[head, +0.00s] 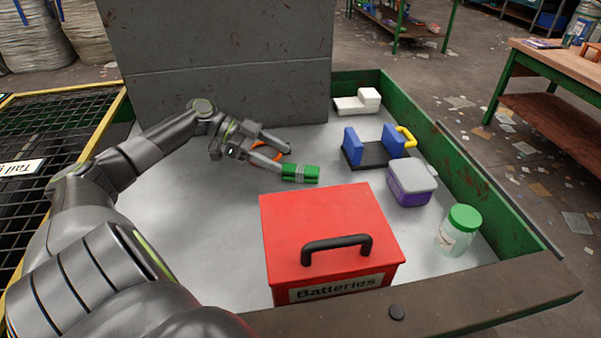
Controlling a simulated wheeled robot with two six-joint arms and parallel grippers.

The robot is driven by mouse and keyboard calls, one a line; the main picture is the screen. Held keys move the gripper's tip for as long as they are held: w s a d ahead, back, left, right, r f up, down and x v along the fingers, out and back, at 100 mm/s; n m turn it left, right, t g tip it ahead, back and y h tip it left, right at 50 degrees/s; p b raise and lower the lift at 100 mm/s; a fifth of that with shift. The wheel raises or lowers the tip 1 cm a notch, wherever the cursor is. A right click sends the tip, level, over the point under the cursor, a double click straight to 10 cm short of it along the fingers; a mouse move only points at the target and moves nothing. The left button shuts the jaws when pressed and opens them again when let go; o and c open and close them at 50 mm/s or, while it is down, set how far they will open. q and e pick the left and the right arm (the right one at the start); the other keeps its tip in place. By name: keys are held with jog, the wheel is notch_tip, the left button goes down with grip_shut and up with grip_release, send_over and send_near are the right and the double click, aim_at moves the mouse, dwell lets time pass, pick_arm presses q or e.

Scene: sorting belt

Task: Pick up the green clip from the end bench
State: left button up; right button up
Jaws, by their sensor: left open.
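A small green piece with a grey band (300,173), which I take to be the green clip, lies on the pale bench top (195,240) behind the red box. My left gripper (284,158) is open, low over the bench, its fingers pointing right. The nearer fingertip meets the green piece's left end in the picture; I cannot tell if they touch. The green piece is not between the fingers. An orange curved thing (268,148) shows between and behind the fingers, partly hidden. My right gripper is not in view.
A red Batteries box (325,220) stands close in front. To the right are a blue-and-black holder with a yellow handle (372,153), a purple tub with grey lid (411,188), a green-lidded jar (458,230) and a white block (358,102). A grey panel (220,80) rises behind.

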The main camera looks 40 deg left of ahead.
aim_at(300, 168)
pick_arm(q)
jog(key=shift+p+x, duration=0.4)
jog(key=shift+x, duration=2.4)
jog(key=shift+c, duration=0.3)
jog(key=c, duration=1)
